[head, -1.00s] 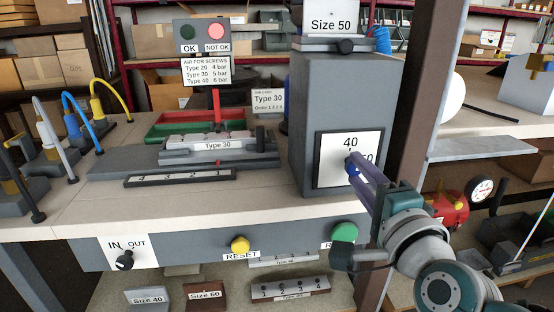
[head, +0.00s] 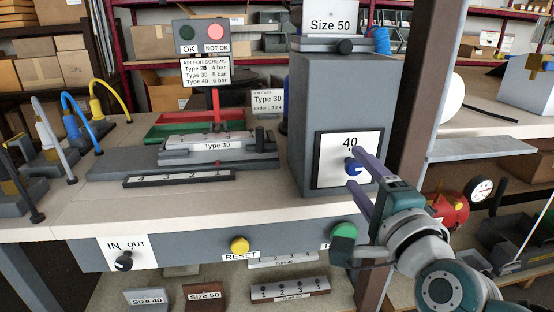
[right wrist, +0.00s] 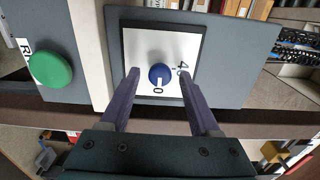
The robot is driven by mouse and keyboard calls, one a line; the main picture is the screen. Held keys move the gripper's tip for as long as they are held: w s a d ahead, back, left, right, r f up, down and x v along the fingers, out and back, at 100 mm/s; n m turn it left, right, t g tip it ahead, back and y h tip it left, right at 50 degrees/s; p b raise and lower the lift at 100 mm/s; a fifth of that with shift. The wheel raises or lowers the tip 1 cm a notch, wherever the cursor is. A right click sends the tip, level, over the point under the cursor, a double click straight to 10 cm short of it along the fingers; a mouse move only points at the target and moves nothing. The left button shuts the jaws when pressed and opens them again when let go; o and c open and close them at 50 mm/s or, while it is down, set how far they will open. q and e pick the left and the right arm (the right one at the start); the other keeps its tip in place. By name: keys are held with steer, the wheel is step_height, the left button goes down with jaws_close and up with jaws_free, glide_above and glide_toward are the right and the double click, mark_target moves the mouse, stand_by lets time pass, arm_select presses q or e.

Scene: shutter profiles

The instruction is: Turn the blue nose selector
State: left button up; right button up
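The blue nose selector (head: 351,167) is a round knob on a white plate (head: 329,172) on the front of the grey box. In the right wrist view the knob (right wrist: 159,72) has a white mark pointing toward a partly seen number ending in 0, on the plate's right side in the head view. The "40" sits above the knob in the head view. My right gripper (head: 357,170) is open just in front of the plate. In the right wrist view its two fingers (right wrist: 159,76) stand apart on either side of the knob, with gaps. My left gripper is not in view.
Below are a green button (head: 343,231), a yellow RESET button (head: 240,245) and a black IN/OUT switch (head: 124,261). A brown post (head: 420,90) stands right of the grey box (head: 340,95). A Type 30 fixture (head: 219,157) sits on the bench to the left.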

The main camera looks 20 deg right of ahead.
steer(key=p+v, duration=0.1)
steer(key=v, duration=0.9)
steer(key=shift+d, duration=0.1)
stand_by(0.3)
